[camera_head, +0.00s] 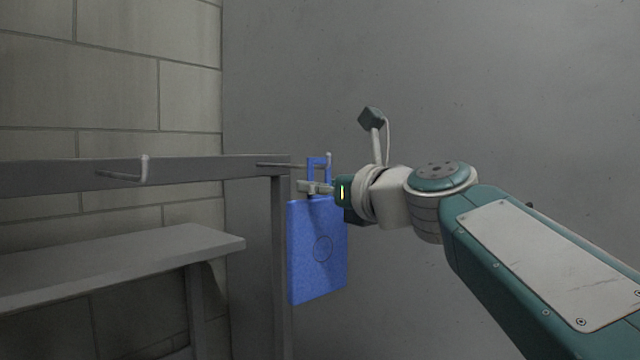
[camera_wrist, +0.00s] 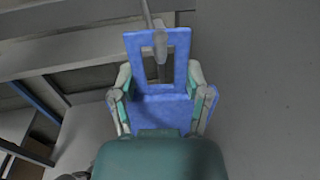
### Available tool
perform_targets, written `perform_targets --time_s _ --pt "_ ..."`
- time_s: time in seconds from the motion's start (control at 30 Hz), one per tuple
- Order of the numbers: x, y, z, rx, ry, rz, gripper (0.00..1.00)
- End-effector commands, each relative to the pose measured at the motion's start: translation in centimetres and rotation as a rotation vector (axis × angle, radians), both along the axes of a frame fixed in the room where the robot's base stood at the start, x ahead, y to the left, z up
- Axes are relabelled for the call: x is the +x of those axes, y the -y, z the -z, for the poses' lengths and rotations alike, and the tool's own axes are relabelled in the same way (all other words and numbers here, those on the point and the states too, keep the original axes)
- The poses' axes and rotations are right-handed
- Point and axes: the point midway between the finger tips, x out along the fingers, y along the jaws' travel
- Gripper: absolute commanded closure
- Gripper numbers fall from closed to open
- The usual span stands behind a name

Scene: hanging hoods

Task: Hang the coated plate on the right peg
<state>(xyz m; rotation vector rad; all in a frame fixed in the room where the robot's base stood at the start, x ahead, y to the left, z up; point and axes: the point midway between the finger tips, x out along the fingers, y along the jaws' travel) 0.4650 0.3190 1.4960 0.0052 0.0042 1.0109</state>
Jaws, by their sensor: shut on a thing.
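The coated plate (camera_head: 318,250) is a blue, speckled rectangular slab with a circle on its face and a framed handle on top. It hangs upright below my gripper (camera_head: 316,188), which is shut on it near the handle's base. In the wrist view, the fingers of my gripper (camera_wrist: 160,88) flank the blue handle (camera_wrist: 134,48). The right peg (camera_head: 275,165) reaches from the rail to the handle, its upturned tip at the handle's right edge. In the wrist view the peg (camera_wrist: 159,42) overlaps the handle's top bar and opening. I cannot tell surely whether it passes through.
The left peg (camera_head: 122,174) is empty on the grey rail (camera_head: 200,170). A grey bench (camera_head: 120,260) stands below the rail at the left. A rail post (camera_head: 279,270) stands just left of the plate. Bare wall (camera_head: 520,90) lies behind my arm.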

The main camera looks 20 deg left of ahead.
Motion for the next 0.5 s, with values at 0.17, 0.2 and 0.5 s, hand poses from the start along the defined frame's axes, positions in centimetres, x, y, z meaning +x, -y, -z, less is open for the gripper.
perform_targets --time_s 0.17,0.2,0.5 --pt "-0.04 0.02 0.04 0.001 0.003 0.0 1.0" --pt "-0.04 0.02 0.04 0.0 0.002 0.0 1.0" --pt "-0.03 0.01 0.07 0.0 0.001 0.0 0.0"
